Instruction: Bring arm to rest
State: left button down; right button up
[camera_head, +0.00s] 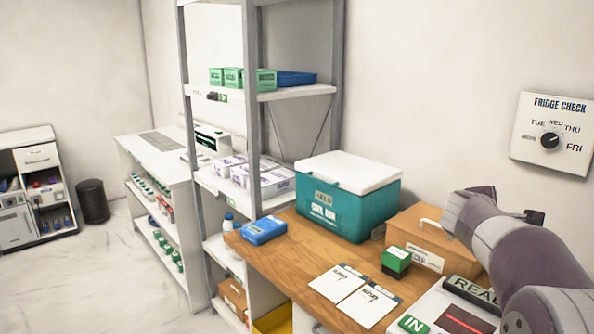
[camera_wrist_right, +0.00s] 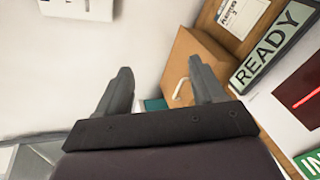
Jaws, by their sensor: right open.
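My right arm comes in from the right in the head view, raised over the right end of the wooden desk (camera_head: 262,246). My right gripper (camera_wrist_right: 162,85) shows in the right wrist view with its two grey fingers spread apart and nothing between them. The fingers point toward the white wall and a brown box (camera_wrist_right: 190,58) with a pale handle. In the head view the gripper is mostly hidden by the arm, with only a small dark part showing past it. My left gripper is in neither view.
A teal cool box (camera_head: 345,213), blue box (camera_head: 263,230), green block (camera_head: 396,260), two paper cards (camera_head: 338,283) and a READY sign (camera_head: 474,291) are on the desk. The brown box (camera_head: 413,235) stands beside my arm. A fridge-check dial board (camera_head: 554,133) hangs above.

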jog(key=s+a+f+m+g+y+p, duration=0.4)
jog(key=s+a+f+m+y, duration=0.1)
jog(key=s+a+f, duration=0.5)
jog(key=s+a+f+m+g+y+p, duration=0.2)
jog(key=s+a+f+m, duration=0.2)
jog(key=s, duration=0.5)
jog(key=s+a+f+m+g+y+p, duration=0.2)
jog(key=s+a+f, duration=0.4)
jog(key=s+a, duration=0.3)
jog(key=shift+m+y+p, duration=0.5)
jog(key=shift+m+y, duration=0.1)
jog(key=shift+m, duration=0.5)
jog(key=shift+r, duration=0.1)
